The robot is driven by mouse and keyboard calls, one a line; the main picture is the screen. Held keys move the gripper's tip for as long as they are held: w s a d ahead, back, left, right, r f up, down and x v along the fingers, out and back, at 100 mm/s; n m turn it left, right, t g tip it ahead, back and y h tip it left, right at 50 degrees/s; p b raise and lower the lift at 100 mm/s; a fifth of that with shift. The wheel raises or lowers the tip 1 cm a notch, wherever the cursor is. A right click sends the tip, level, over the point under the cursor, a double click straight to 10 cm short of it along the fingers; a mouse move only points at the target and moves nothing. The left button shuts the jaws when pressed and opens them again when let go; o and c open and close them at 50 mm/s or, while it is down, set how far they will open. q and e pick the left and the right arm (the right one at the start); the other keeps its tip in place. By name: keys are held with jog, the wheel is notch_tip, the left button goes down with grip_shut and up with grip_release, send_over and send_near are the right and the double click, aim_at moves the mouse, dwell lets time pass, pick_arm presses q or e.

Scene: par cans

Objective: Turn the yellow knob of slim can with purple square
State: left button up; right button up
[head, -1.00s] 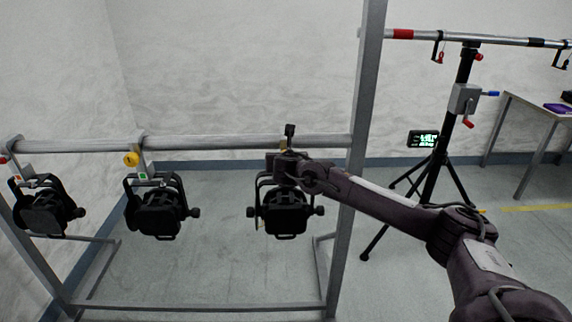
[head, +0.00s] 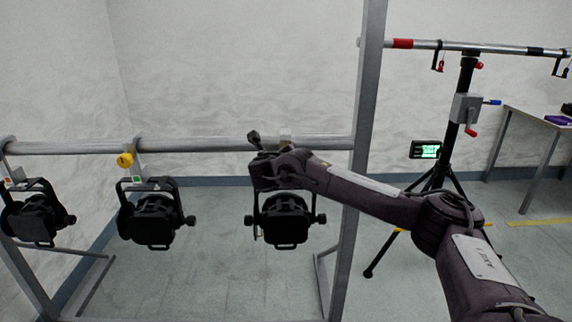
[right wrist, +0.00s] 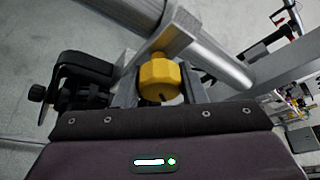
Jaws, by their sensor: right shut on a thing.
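Three black par cans hang from a horizontal pipe (head: 215,144) in the head view. My right gripper (head: 266,160) is at the clamp of the rightmost can (head: 285,222) and covers most of that clamp. In the right wrist view, a yellow knob (right wrist: 158,76) sits between the fingers of my right gripper (right wrist: 159,92), which is shut on it. The middle can (head: 152,218) has a yellow knob (head: 124,160) and a green square. No purple square shows; the gripper covers the rightmost can's hook area. My left gripper is not in view.
The left can (head: 36,215) hangs farther along the pipe. A grey upright post (head: 366,110) stands just right of the held can, behind my right arm. A black tripod stand (head: 466,70) and a table (head: 540,118) are at the right.

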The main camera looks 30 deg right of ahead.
dwell(0.3)
jog(key=o, duration=1)
jog(key=shift+p+v, duration=0.3)
jog(key=shift+v, duration=3.6)
